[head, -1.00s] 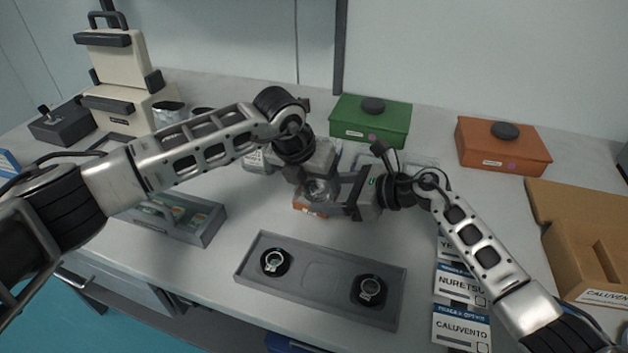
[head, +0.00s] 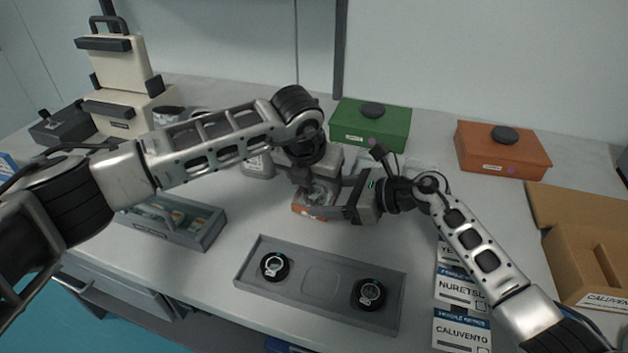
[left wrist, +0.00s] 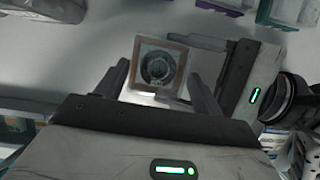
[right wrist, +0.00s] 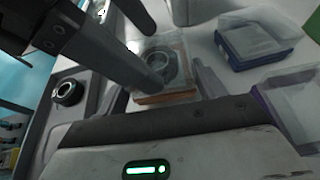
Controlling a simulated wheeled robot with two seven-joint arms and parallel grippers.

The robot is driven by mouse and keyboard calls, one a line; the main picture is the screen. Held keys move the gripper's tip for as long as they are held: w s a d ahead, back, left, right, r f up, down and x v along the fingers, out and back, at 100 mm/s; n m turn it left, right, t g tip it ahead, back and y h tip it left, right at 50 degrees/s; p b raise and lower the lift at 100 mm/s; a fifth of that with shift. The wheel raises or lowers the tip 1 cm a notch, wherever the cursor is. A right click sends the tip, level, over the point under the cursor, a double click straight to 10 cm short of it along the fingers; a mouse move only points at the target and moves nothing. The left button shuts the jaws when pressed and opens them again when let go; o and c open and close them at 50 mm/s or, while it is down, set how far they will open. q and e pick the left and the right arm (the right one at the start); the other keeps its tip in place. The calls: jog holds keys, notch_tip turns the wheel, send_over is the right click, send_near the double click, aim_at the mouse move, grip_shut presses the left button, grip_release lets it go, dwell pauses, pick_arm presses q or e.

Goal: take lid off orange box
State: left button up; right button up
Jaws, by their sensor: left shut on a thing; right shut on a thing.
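A small orange box (head: 309,211) with a clear lid is at the middle of the bench, largely hidden by my grippers in the head view. Its orange side also shows in the right wrist view (right wrist: 165,98). A round ring-shaped part shows through the clear top in the left wrist view (left wrist: 158,66). My left gripper (head: 318,189) comes down from above, with its fingers on either side of the clear lid. My right gripper (head: 334,203) reaches in from the right, its fingers around the orange box. I cannot tell whether a gap separates lid and box.
A grey tray (head: 318,311) with two black round mounts lies in front. A green box (head: 345,124) and a larger orange box (head: 480,160) stand behind. Clear-lidded blue (right wrist: 255,45) and purple boxes are close by. Cards and a cardboard box (head: 570,262) are at right.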

pick_arm(q)
jog(key=shift+w+d+r, duration=0.15)
jog(key=shift+d+r, duration=0.3)
jog(key=shift+r, duration=0.25)
pick_arm(e)
jog(key=shift+s+d+f, duration=0.1)
jog(key=shift+s+f, duration=0.25)
jog(key=shift+f, duration=0.5)
pick_arm(q)
jog(key=o, duration=1)
jog(key=shift+o, duration=0.7)
jog(key=shift+a, duration=0.1)
jog(key=shift+a+f, duration=0.1)
jog(key=shift+f, duration=0.1)
pick_arm(e)
jog(key=shift+r, duration=0.15)
jog(key=shift+w+r, duration=0.2)
jog(key=shift+r, duration=0.05)
pick_arm(q)
jog(key=v, duration=1.2)
pick_arm(e)
jog(key=o, duration=1.4)
pick_arm(q)
jog(key=shift+a, duration=0.1)
pick_arm(e)
jog(key=shift+o, duration=0.2)
